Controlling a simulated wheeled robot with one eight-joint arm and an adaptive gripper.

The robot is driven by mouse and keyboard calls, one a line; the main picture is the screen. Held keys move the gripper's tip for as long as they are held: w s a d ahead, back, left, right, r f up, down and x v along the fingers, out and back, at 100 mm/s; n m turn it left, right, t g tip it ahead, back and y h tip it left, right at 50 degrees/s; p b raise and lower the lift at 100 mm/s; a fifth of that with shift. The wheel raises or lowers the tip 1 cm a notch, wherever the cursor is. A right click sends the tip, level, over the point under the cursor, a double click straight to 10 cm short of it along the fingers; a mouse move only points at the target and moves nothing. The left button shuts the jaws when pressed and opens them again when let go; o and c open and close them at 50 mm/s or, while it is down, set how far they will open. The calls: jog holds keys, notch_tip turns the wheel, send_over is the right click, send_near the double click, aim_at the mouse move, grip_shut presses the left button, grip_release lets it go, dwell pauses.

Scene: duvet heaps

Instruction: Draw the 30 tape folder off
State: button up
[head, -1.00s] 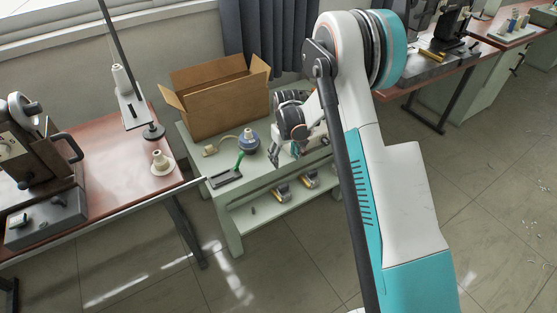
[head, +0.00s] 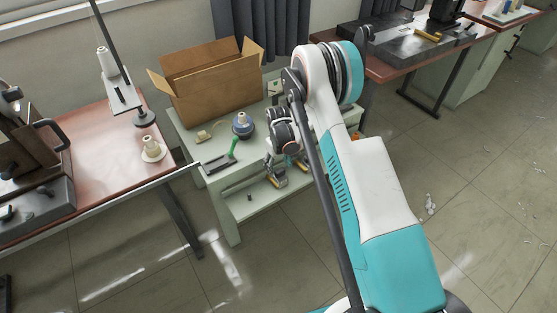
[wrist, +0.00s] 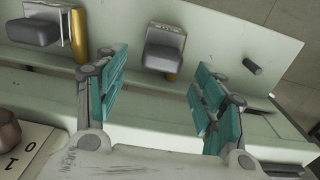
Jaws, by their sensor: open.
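The first also shows in the head view (head: 275,180); the second is partly hidden by my arm. I cannot read a 30 on either. My gripper (wrist: 158,78) is open with teal pads apart and nothing between them.
The green table (head: 228,173) bears a cardboard box (head: 212,93), a blue-based spool (head: 243,125) and a green-handled tool (head: 233,149). The tabletop edge is close to my fingers. The floor in front is clear.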

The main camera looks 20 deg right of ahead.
aim_at(279, 170)
jog(key=shift+f+b, duration=0.4)
jog(key=shift+f, duration=1.2)
jog(key=shift+r, duration=0.1)
jog(key=c, duration=1.3)
